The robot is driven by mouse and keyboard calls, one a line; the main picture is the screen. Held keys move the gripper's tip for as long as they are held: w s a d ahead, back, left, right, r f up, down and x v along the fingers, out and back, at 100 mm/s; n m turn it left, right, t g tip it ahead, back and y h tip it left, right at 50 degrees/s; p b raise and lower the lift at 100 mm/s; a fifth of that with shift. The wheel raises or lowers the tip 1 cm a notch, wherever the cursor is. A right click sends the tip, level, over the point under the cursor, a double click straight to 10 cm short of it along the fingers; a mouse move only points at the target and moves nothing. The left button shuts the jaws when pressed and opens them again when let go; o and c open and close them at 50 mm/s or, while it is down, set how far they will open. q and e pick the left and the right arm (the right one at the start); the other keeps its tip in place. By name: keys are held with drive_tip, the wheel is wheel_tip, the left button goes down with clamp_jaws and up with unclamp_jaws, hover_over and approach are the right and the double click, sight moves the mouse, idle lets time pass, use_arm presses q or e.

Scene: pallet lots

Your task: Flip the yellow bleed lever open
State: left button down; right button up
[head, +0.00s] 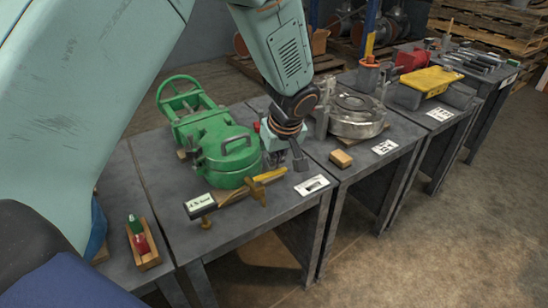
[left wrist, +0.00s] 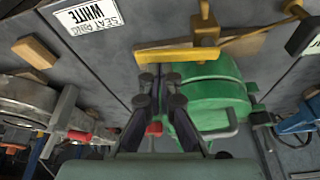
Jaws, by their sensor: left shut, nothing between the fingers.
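The yellow bleed lever (head: 270,174) is a flat bar beside the front of the green valve body (head: 225,150). Its inner end meets a brass fitting (head: 255,190). In the left wrist view the lever (left wrist: 178,56) lies crosswise just beyond the fingertips, with the brass fitting (left wrist: 206,30) at its right part. My left gripper (head: 298,162) is shut and empty, pointing down just right of the lever's free end; in its own view the fingertips (left wrist: 160,89) appear apart from the lever. Exact height above the bench cannot be told. My right gripper is not in view.
A white label (head: 312,185) lies at the bench's front edge. A wooden block (head: 341,159) and a silver flanged part (head: 356,116) are on the neighbouring table to the right. A small wooden tray (head: 143,244) stands at the left. Gaps separate the tables.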

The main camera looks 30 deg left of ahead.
use_arm(q)
drive_tip(key=m, duration=0.1)
drive_tip(key=s+d+m+p, duration=0.1)
drive_tip(key=m+t+h+p, duration=0.1)
drive_tip(key=m, duration=0.1)
drive_tip(key=shift+s+d+r, duration=0.15)
drive_tip(key=shift+d, duration=0.15)
drive_tip(key=s+m+h+p, duration=0.1)
drive_tip(key=m+p, duration=0.2)
drive_tip(key=s+d+m+h+p, duration=0.1)
drive_tip(key=m+p, duration=0.2)
drive_tip(key=s+m+h+p, duration=0.1)
drive_tip(key=s+m+p, duration=0.1)
drive_tip(key=m+p, duration=0.1)
drive_tip(key=shift+d+p, duration=0.3)
drive_tip(key=shift+p, duration=0.05)
idle(0.5)
drive_tip(key=shift+d, duration=0.1)
drive_tip(key=shift+s+d+p, duration=0.15)
drive_tip(key=shift+d+p, duration=0.45)
drive_tip(key=shift+d, duration=0.05)
